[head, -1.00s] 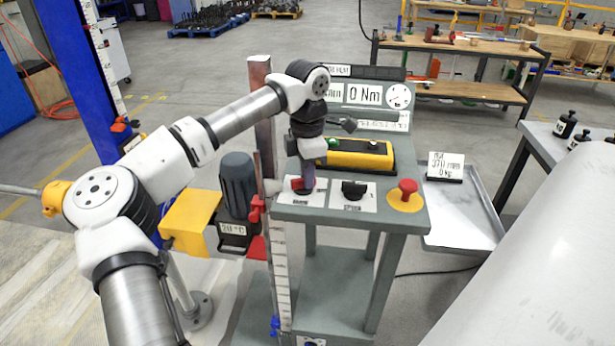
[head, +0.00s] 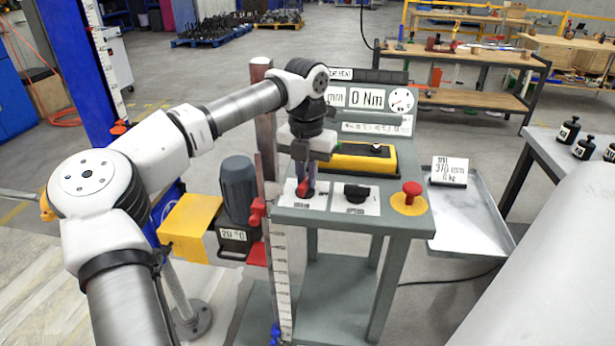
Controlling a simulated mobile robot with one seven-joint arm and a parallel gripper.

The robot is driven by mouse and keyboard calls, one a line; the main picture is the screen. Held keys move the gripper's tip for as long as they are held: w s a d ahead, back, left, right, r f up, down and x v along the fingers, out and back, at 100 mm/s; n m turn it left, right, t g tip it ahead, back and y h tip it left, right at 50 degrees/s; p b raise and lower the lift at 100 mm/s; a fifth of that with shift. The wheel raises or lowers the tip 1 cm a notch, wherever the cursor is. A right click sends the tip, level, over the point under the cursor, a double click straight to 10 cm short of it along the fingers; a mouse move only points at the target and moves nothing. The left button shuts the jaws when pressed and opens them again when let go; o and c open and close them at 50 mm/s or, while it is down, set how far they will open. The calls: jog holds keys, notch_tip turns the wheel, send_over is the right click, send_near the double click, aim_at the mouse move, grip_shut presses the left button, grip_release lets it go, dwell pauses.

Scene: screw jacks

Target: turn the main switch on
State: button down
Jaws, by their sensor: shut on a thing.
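The main switch (head: 303,188), a red knob on a white plate, sits at the left front of the grey control desk (head: 390,222). My gripper (head: 306,182) points straight down over it, with its fingers shut on the red knob. The fingers hide part of the knob, and the small lettering on the plate cannot be read. The red part that shows stands roughly upright in the head view.
A black knob (head: 356,192) and a red mushroom button (head: 412,188) stand to the right on the desk. A yellow box (head: 362,160) lies behind. A motor (head: 240,192) and a scaled post (head: 281,270) stand at left. A metal tray (head: 470,225) is at right.

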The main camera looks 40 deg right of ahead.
aim_at(305, 179)
jog(key=shift+a+n, duration=0.1)
jog(key=shift+n, duration=1.1)
jog(key=shift+w, duration=0.1)
jog(key=c, duration=1.4)
grip_release()
jog(key=shift+c, duration=0.2)
notch_tip(305, 179, up, 14)
jog(key=b, duration=0.1)
jog(key=shift+f, duration=0.1)
